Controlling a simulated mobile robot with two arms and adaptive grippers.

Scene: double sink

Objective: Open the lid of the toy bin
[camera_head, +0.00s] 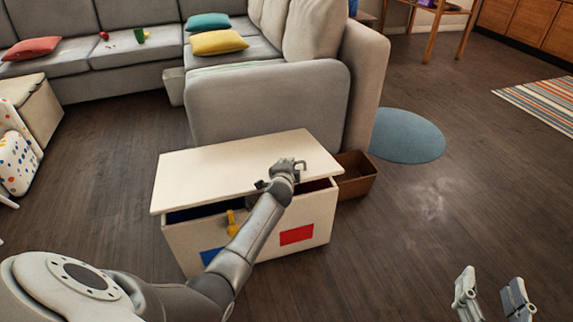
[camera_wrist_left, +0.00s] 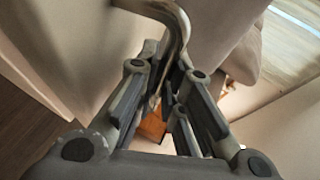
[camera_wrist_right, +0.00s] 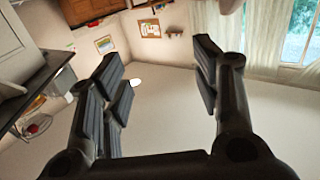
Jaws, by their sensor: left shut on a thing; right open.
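The toy bin (camera_head: 184,240) is a white box with blue and red panels on its front, in the middle of the head view. Its cream lid (camera_head: 215,165) is slightly raised, with a dark gap along the front edge. My left gripper (camera_head: 286,168) is at the right part of the lid, and its arm crosses the bin's front. In the left wrist view it is shut on a curved metal handle (camera_wrist_left: 178,28). My right gripper (camera_head: 492,292) is open and empty at the lower right, away from the bin; the right wrist view shows its fingers apart (camera_wrist_right: 160,72).
A grey sofa (camera_head: 265,100) stands close behind the bin. A brown open box (camera_head: 358,178) sits beside the bin's right side. A yellow thing (camera_head: 232,224) shows at the bin's front.

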